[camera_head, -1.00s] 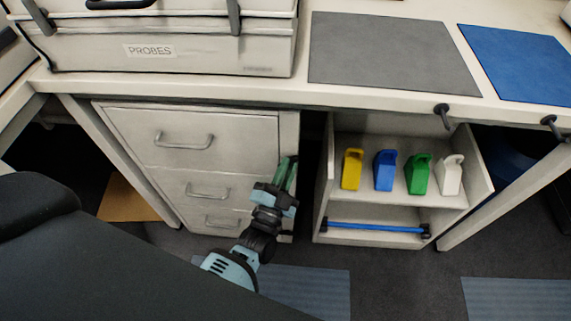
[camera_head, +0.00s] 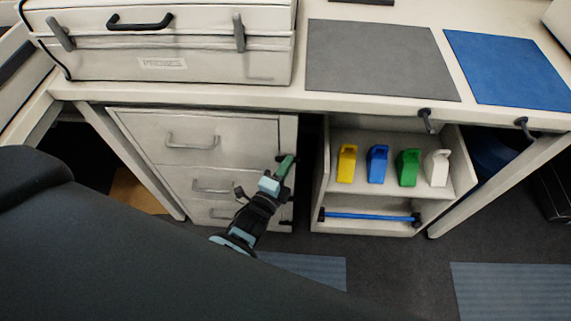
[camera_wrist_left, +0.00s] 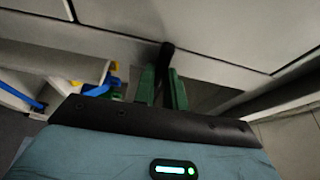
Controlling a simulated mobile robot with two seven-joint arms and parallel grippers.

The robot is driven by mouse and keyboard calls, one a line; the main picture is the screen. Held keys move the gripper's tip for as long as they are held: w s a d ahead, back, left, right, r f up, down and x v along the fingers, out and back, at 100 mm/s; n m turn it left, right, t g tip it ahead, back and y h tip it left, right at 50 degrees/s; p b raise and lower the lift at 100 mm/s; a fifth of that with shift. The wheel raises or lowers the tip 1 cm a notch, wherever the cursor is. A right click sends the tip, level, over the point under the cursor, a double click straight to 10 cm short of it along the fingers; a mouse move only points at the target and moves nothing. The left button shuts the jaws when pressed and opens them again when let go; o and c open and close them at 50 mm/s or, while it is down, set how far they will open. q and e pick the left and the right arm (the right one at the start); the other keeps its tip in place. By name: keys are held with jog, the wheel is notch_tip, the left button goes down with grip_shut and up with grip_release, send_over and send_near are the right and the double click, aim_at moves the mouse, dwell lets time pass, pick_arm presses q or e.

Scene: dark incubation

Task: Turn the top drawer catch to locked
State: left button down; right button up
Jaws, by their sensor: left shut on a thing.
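The drawer cabinet (camera_head: 215,128) stands under the desk, with its top drawer (camera_head: 238,138) shut. The top drawer catch (camera_head: 281,158) is a small black lever on the cabinet's right edge, mostly hidden by my green fingers in the head view. My left gripper (camera_head: 286,167) reaches up from below and is shut on this catch. In the left wrist view the black catch (camera_wrist_left: 167,50) sticks out between the two green fingers of the left gripper (camera_wrist_left: 163,88). Its exact turn is hard to tell. My right gripper is not in view.
Lower black catch (camera_head: 287,222) sits below on the same edge. To the right, an open shelf unit (camera_head: 322,185) holds yellow, blue, green and white handled blocks above a blue bar (camera_head: 370,216). The desk edge (camera_head: 300,97) overhangs the cabinet. A dark gap separates cabinet and shelf.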

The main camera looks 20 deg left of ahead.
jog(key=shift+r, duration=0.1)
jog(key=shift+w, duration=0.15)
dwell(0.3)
pick_arm(q)
jog(key=c, duration=1.4)
grip_release()
jog(key=shift+c, duration=0.2)
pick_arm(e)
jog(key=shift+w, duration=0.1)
pick_arm(q)
jog(key=shift+s, duration=0.1)
